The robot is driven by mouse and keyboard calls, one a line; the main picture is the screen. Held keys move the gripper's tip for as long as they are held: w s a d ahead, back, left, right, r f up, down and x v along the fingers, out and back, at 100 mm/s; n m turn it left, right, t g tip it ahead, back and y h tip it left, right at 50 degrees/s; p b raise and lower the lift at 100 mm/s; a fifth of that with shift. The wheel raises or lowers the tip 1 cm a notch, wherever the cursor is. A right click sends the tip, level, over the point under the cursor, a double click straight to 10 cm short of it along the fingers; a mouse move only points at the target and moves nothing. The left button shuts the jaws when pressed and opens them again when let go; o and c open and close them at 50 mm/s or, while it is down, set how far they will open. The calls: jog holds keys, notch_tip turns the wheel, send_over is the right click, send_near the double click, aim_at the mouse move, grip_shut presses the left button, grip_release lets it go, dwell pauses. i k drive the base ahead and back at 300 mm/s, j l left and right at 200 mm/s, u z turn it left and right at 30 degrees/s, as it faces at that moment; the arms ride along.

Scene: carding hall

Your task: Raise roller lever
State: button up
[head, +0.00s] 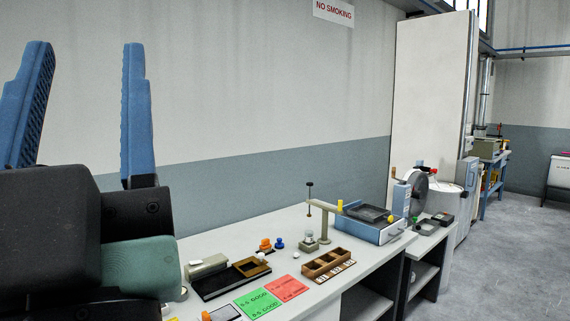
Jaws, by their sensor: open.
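My gripper (87,45) fills the left side of the head view, close to the camera. Its two blue ribbed fingers point up and stand wide apart, with only wall between them. I cannot tell for sure which part is the roller lever. Farther right a blue machine with a grey round drum (419,187) is partly hidden.
The white bench (225,240) carries a black tray with boxes (228,279), green (258,302) and red (287,288) cards, a brown compartment box (329,263) and small orange and blue weights. A tall white cabinet (430,100) stands behind. Grey floor (515,240) is clear at right.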

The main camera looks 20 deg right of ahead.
aim_at(426, 169)
jog(key=i+l+z, duration=0.7)
jog(key=l+z, duration=0.15)
jog(key=i+l+z, duration=0.4)
jog(key=i+l, duration=0.25)
jog(key=i, duration=0.3)
jog(key=i+l+z, duration=0.1)
jog(key=i+l, duration=0.15)
jog(key=i, duration=0.25)
jog(key=i+l, duration=0.15)
jog(key=i, duration=0.4)
jog(key=i+l+z, duration=0.1)
jog(key=i, duration=0.45)
jog(key=l, duration=0.1)
